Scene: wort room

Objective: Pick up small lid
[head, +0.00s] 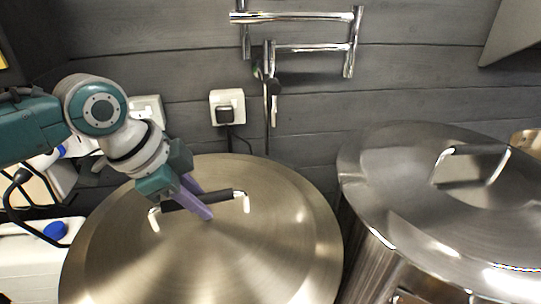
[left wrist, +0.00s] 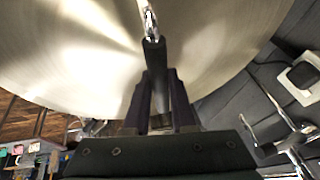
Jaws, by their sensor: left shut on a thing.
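A round, brushed-metal lid (head: 282,262) fills the lower left middle of the head view. It has a bar handle (head: 228,196) with a dark grip and bright metal ends. My left gripper (head: 200,205) is over the lid with its purple fingers closed around the dark grip. In the left wrist view the fingers (left wrist: 160,105) sit on both sides of the handle (left wrist: 153,60), and the lid (left wrist: 215,45) spreads behind it. What is under the lid is hidden, so I cannot tell whether it rests on a pot. My right gripper is out of view.
A large steel pot (head: 368,262) with a shiny lid (head: 400,185) and loop handle stands close on the right. A grey plank wall with a socket (head: 227,107) and chrome rail (head: 300,16) is behind. A white container (head: 25,265) stands at the lower left.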

